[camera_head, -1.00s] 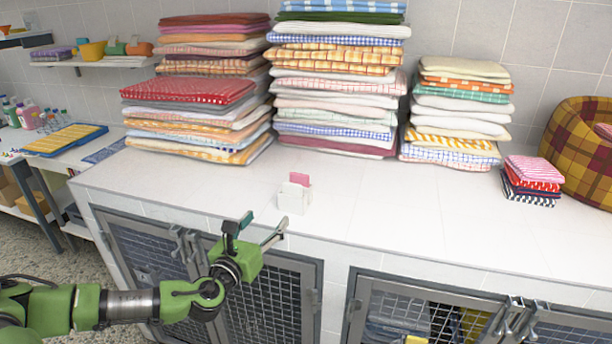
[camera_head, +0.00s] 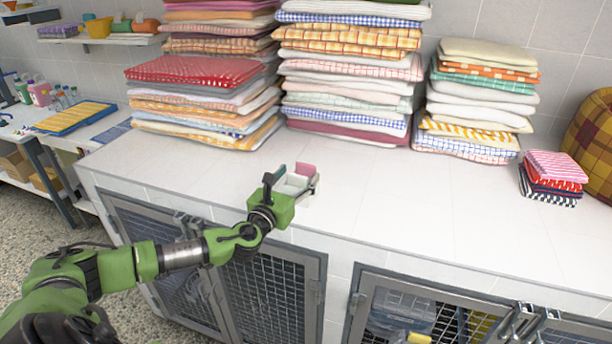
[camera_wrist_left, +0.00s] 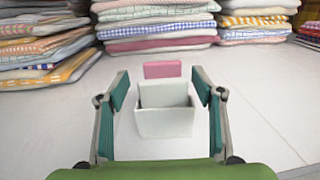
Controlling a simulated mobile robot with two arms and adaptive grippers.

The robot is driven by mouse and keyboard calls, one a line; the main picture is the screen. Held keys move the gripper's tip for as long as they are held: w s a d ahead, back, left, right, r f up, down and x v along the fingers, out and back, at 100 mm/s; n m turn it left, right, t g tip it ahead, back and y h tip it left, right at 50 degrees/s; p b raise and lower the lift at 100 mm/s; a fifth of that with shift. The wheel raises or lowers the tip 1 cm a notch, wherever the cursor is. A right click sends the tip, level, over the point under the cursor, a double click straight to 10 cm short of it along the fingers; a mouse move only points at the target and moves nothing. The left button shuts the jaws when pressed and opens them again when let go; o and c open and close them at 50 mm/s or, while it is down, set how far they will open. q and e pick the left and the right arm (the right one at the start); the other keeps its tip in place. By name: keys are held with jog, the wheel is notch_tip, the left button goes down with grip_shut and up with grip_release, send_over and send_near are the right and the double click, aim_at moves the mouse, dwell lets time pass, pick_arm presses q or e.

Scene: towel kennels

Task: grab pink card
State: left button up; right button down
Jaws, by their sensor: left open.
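The pink card (camera_head: 305,169) stands upright in a small white holder (camera_head: 292,184) on the white counter. In the left wrist view the pink card (camera_wrist_left: 162,69) rises above the back of the white holder (camera_wrist_left: 164,121). My left gripper (camera_head: 294,175) is open at the holder, and its arm hides part of the holder in the head view. In the left wrist view the fingers of my left gripper (camera_wrist_left: 163,93) are spread on either side of the holder, with gaps on both sides. Only the upper part of the card shows. My right gripper is out of view.
Tall stacks of folded towels (camera_head: 345,95) stand along the wall behind the holder. A small pile of folded cloths (camera_head: 553,178) and a plaid basket (camera_head: 597,140) are at the right. Wire-mesh kennel doors (camera_head: 265,300) are below the counter edge. The counter around the holder is clear.

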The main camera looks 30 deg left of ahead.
aim_at(305, 168)
pick_arm(q)
jog(key=shift+w, duration=0.15)
jog(key=shift+w+r+p, duration=0.2)
jog(key=shift+w+p, duration=0.05)
jog(key=shift+p, duration=0.1)
jog(key=w+p, duration=0.1)
jog(key=w, duration=0.2)
jog(key=shift+w+a+f, duration=0.15)
jog(key=shift+w+a, duration=0.1)
jog(key=shift+w, duration=0.4)
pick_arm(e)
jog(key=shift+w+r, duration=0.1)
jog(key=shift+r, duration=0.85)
pick_arm(q)
jog(key=c, duration=1.1)
